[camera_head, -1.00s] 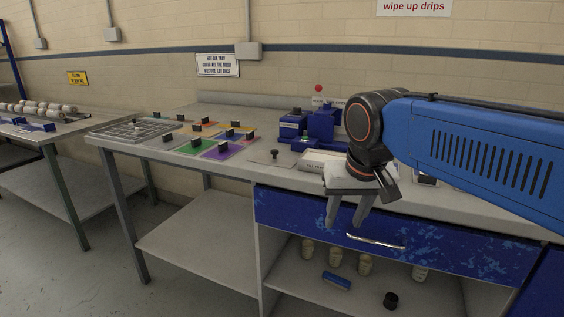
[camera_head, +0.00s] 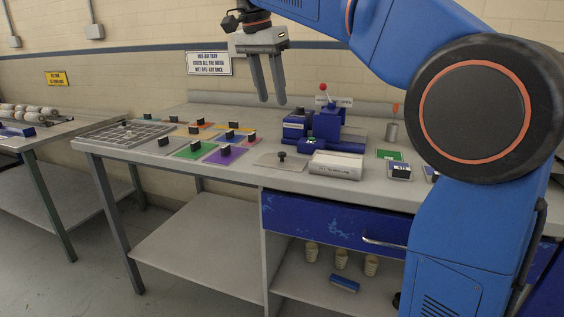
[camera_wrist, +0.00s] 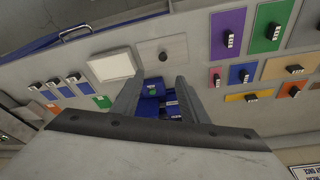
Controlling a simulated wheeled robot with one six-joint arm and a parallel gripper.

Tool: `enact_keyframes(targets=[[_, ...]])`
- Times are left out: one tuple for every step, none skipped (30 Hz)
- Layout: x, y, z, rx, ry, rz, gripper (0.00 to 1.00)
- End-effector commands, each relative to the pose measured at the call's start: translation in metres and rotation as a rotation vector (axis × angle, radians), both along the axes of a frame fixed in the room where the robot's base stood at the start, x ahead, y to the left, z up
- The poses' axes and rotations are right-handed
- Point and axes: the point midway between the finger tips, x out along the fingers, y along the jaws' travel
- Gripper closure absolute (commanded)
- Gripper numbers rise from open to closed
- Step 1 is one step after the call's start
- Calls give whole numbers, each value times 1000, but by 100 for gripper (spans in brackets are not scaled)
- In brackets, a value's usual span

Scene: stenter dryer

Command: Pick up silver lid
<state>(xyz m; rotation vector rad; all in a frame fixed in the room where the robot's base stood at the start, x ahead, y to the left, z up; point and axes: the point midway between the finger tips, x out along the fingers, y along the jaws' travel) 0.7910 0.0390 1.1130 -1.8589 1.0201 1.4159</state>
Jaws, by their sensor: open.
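The silver lid looks to be the flat silvery plate (camera_head: 270,160) with a small dark knob, lying on the bench between the purple plate (camera_head: 226,153) and a white box (camera_head: 336,165). In the wrist view the silver lid (camera_wrist: 150,50) shows beyond my fingertips, clear of them. My gripper (camera_head: 273,101) is open and empty, raised well above the bench with its fingers pointing down. The wrist view shows both fingers of my gripper (camera_wrist: 160,77) apart, with blue equipment behind the gap. Nothing hides the lid in the head view.
Several coloured plates with black knobs lie left of the lid, near a wire grid (camera_head: 125,135). A blue device (camera_head: 326,125) with a red ball-topped lever stands behind the white box. A grey cylinder (camera_head: 391,132) stands farther right. A blue drawer (camera_head: 330,219) is below the bench top.

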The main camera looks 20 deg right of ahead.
Motion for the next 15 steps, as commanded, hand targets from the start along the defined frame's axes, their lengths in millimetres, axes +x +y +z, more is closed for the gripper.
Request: enact_keyframes(targets=[[2,2,0,-2,1,-9,60],[3,2,0,-2,1,-13,60],[4,2,-2,-2,2,-17,60],[5,1,-5,-3,1,-18,60],[5,0,-8,-3,1,-19,60],[6,-1,-14,-3,1,-20,60],[6,-3,-19,-2,2,-19,60],[7,-4,-23,-2,2,-20,60],[7,-6,-31,-3,3,-21,60],[8,-7,-36,-3,1,-20,60],[9,-8,-41,-2,2,-19,60],[10,-10,-48,-2,2,-19,60],[11,-11,-53,-2,2,-19,60],[12,-12,-58,-2,2,-19,60],[13,-14,-65,-3,2,-19,60]])
